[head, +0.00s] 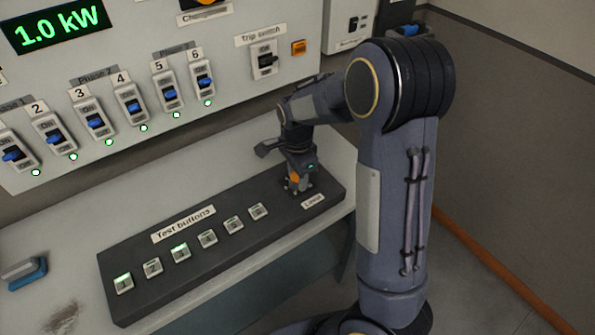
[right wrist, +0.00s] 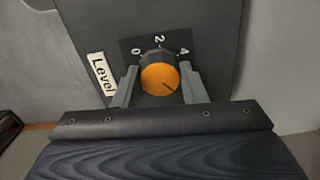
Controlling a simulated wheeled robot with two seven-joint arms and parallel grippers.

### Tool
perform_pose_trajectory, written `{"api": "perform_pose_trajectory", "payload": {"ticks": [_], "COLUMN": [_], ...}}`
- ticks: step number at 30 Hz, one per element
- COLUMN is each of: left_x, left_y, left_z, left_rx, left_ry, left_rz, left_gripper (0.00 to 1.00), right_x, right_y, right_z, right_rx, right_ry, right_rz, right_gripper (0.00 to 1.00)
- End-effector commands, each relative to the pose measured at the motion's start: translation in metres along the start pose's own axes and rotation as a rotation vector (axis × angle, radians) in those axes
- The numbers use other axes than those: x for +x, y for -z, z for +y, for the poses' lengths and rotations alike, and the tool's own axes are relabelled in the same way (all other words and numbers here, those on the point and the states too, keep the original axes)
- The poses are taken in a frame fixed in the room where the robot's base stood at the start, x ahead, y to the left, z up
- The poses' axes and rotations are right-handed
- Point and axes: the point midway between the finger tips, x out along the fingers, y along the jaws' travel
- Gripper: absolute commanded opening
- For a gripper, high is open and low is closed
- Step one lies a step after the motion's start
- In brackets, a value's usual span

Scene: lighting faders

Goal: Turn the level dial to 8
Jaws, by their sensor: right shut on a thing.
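The level dial (right wrist: 160,80) is an orange-topped knob with a dark side, at the right end of the black button panel in the head view. My right gripper (right wrist: 159,72) is shut on it, one finger on each side. The dark line on the knob points to the lower right in the right wrist view, clockwise past the 4. The scale plate (right wrist: 160,44) shows 0, 2 and 4 above the knob. Any further marks are hidden by the knob and gripper. My right gripper also shows in the head view (head: 298,184), pointing down. My left gripper is not in view.
The black panel (head: 140,250) carries a row of lit and unlit test buttons left of the dial. Behind it, a wall board has several blue-levered phase switches, a trip switch (head: 265,60) and a 1.0 kW display (head: 57,25). A blue-and-grey object (head: 27,272) lies on the bench at left.

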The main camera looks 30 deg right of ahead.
Motion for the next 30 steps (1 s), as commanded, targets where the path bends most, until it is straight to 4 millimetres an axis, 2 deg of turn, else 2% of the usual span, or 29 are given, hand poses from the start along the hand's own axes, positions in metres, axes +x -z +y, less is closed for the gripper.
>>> {"api": "perform_pose_trajectory", "payload": {"ticks": [15, 30], "left_x": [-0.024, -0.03], "left_y": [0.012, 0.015], "left_z": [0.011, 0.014], "left_rx": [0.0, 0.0], "left_ry": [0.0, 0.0], "left_rz": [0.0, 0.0], "left_gripper": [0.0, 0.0], "right_x": [-0.003, -0.001], "right_y": [0.001, 0.0], "right_z": [0.0, -0.001], "right_rx": [0.415, 0.549], "right_ry": [0.002, 0.003], "right_rz": [0.002, 0.0], "right_gripper": [0.15, 0.15]}}
